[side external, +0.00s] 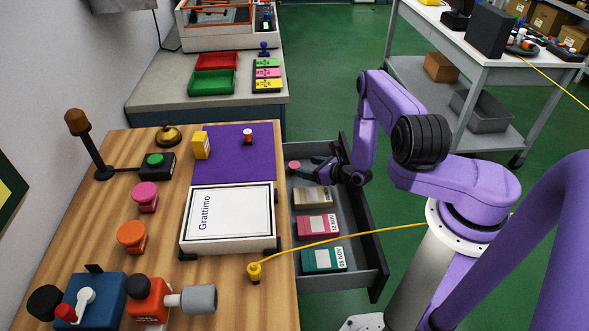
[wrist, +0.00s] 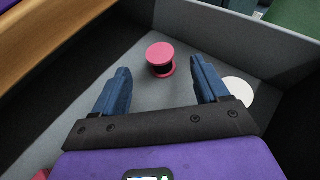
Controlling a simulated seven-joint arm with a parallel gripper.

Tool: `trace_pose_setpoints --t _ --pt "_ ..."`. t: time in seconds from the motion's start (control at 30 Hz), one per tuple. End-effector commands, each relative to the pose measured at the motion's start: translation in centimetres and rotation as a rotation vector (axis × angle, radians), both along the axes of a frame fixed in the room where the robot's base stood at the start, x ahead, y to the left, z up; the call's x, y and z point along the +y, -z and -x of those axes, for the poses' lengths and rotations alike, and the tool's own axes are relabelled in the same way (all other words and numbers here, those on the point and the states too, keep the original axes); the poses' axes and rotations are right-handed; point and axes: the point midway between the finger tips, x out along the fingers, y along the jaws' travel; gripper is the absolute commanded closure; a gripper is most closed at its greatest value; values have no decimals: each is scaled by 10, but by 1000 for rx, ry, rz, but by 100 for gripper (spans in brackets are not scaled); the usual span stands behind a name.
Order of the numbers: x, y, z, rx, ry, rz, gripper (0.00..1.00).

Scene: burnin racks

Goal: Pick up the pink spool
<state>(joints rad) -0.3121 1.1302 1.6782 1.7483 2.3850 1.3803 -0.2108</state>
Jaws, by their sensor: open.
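A pink spool (wrist: 160,54) with a dark middle stands on the floor of the grey open drawer (wrist: 170,20). In the side view the pink spool (side external: 294,165) shows at the far end of the drawer (side external: 377,268), left of my gripper. My gripper (side external: 318,168) reaches low into that end of the drawer. In the wrist view my gripper (wrist: 160,67) is open, with one blue finger on each side of the spool's line and nothing held. The spool appears just beyond the fingertips; I cannot tell the exact gap.
Boxes in cream (side external: 312,197), pink (side external: 318,226) and teal (side external: 323,259) lie in the drawer. A white disc (wrist: 239,91) is beside the right finger. The drawer walls are close. Another pink spool-like object (side external: 145,195) stands on the wooden table (side external: 70,225).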

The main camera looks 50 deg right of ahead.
Motion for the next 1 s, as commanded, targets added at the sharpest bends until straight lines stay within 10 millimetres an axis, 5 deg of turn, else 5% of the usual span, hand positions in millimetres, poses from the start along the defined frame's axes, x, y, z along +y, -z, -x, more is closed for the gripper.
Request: trace_pose_setpoints --t 0.33,0.7,0.9,1.0 --pt "1 18 -40 -1 -3 1 26" --pt "0 20 -46 0 -1 -1 26" --pt "0 20 -46 0 -1 0 86" --pt "0 20 -46 0 0 0 86"
